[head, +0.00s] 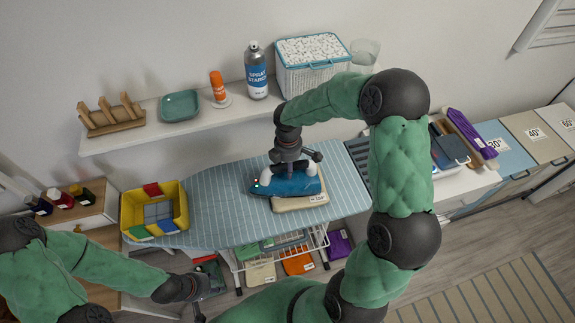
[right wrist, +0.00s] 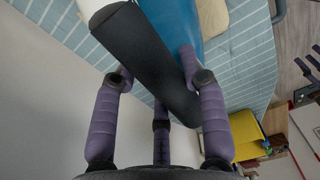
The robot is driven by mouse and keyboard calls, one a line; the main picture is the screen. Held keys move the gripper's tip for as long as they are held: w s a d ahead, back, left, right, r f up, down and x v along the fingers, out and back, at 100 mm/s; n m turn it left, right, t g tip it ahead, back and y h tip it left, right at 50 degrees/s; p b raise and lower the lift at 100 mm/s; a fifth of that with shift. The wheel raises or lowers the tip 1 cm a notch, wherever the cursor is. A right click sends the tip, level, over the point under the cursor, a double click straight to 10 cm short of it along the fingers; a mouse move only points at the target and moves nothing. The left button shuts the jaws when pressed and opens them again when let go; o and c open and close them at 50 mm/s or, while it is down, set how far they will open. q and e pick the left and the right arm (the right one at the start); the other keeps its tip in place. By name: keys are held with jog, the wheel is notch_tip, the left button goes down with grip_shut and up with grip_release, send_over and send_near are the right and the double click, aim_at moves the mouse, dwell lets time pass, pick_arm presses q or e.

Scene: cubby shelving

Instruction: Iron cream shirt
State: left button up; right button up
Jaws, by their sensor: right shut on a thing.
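The cream shirt (head: 301,201) lies folded on the blue striped ironing board (head: 225,205), partly under the iron. The blue and white iron (head: 290,184) sits over the shirt and reaches past its left edge; I cannot tell if its plate touches the cloth. My right gripper (head: 292,163) is shut on the iron's dark handle (right wrist: 150,60) from above. In the right wrist view the fingers (right wrist: 160,88) lie along both sides of the handle, and a corner of the shirt (right wrist: 214,14) shows. My left gripper (head: 200,290) is low, in front of the board; its finger opening is unclear.
A yellow bin (head: 127,211) with folded cloths is at the board's left end. A wire rack (head: 275,252) with folded clothes sits below. A wall shelf (head: 170,128) behind holds a spray starch can (head: 257,75) and a white basket (head: 312,70). Labelled hampers (head: 500,150) stand right.

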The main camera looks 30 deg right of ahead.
aim_at(306, 162)
jog(key=shift+s+d+r, duration=0.1)
jog(key=shift+d, duration=0.55)
jog(key=shift+s+d, duration=0.1)
jog(key=shift+d, duration=0.2)
jog(key=shift+s+d, duration=0.15)
jog(key=shift+d, duration=0.2)
jog(key=shift+s+d, duration=0.1)
jog(key=shift+d, duration=0.25)
jog(key=shift+s+d+p, duration=0.1)
jog(key=shift+d+p, duration=0.2)
jog(key=shift+s+d, duration=0.1)
jog(key=shift+d, duration=0.25)
jog(key=shift+s+d, duration=0.2)
jog(key=shift+d, duration=0.35)
